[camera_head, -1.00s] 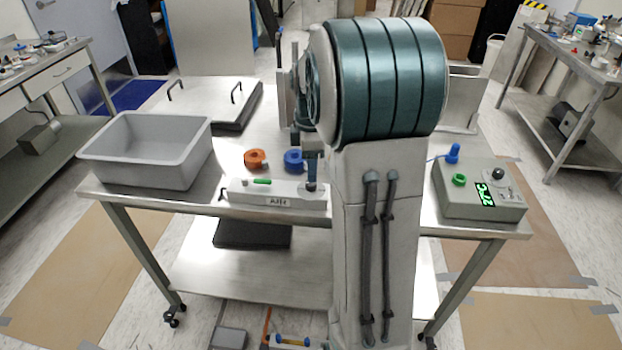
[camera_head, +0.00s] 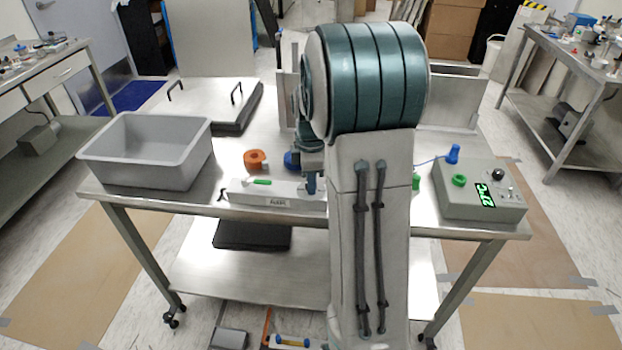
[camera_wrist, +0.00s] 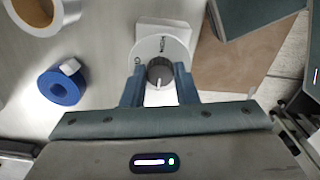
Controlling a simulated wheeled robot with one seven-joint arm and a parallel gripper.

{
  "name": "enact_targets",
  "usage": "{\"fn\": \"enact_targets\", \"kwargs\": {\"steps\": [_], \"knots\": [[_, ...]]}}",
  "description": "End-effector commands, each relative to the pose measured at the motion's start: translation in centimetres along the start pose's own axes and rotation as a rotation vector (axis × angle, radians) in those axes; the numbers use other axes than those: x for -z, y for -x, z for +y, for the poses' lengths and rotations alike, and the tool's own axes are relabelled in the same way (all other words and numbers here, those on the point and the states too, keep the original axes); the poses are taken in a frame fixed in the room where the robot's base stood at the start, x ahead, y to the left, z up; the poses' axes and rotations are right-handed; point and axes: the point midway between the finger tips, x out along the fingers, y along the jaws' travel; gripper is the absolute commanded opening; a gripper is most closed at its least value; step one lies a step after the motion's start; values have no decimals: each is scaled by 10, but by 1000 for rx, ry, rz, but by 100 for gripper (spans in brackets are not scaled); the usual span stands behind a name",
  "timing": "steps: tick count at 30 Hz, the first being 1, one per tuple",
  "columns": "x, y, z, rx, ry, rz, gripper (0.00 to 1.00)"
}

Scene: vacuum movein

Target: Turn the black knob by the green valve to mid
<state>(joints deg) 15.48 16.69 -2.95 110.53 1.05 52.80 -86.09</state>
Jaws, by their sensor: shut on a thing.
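My gripper (camera_wrist: 159,72) is shut on the black knob (camera_wrist: 160,76), with one finger on each side of it. The knob's white pointer line faces my palm in the wrist view. A round white dial plate (camera_wrist: 160,46) with dark lettering lies behind the knob; I cannot read the lettering surely. In the head view, my gripper (camera_head: 310,183) is at the right end of a long white box (camera_head: 245,192) on the bench. A green valve handle (camera_head: 262,182) lies on the box's left part. The knob is hidden in the head view.
The orange roll (camera_head: 254,159) and the blue roll (camera_wrist: 64,86) lie near the white box. A grey bin (camera_head: 150,150) stands to the left. A grey control box (camera_head: 480,195) with a green display, black knob and green button stands to the right.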

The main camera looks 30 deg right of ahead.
Motion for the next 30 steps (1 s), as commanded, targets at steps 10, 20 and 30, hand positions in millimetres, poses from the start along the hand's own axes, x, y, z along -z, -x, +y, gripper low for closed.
{"fn": "enact_targets", "kwargs": {"steps": [10,20,30], "knots": [[0,0,0,0,-93,0,4],[0,0,0,0,-363,0,4],[0,1,0,0,-687,0,4]]}}
